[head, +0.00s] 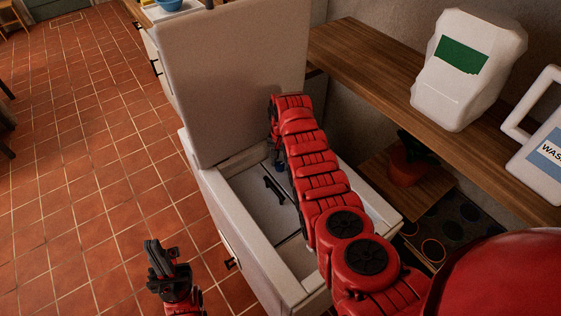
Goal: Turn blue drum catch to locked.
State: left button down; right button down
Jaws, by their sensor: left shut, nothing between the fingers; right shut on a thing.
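A white chest (213,190) stands open, with its lid (230,75) raised. My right arm reaches over it from the right and bends down inside. My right gripper (279,158) is mostly hidden behind the arm and is shut on a small blue part (281,167), which looks like the blue drum catch. Its turn position cannot be made out. A black bar-shaped handle (274,188) lies beside it on the grey inner surface. My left gripper (157,260) is shut and empty, outside the chest at the lower left, above the floor.
A wooden shelf (375,62) on the right holds a white container with a green label (455,60) and a white jug (535,160). A red pot (407,172) stands below it. The tiled floor (80,170) at left is mostly clear.

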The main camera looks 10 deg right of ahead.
jog(key=shift+m, duration=0.3)
jog(key=m, duration=0.5)
jog(key=shift+r+p, duration=0.1)
jog(key=shift+p, duration=0.25)
jog(key=shift+a+m, duration=0.1)
jog(key=shift+m, duration=1)
jog(key=shift+m+b, duration=0.35)
jog(key=shift+m, duration=0.55)
jog(key=shift+f+m+b, duration=0.2)
jog(key=shift+m+b, duration=0.3)
jog(key=shift+m, duration=0.4)
jog(key=m+b, duration=0.2)
jog(key=m, duration=0.1)
jog(key=shift+h+b, duration=0.3)
jog(key=shift+b, duration=0.05)
jog(key=shift+r+m+b, duration=0.1)
jog(key=shift+m+b, duration=1)
jog(key=shift+m, duration=0.6)
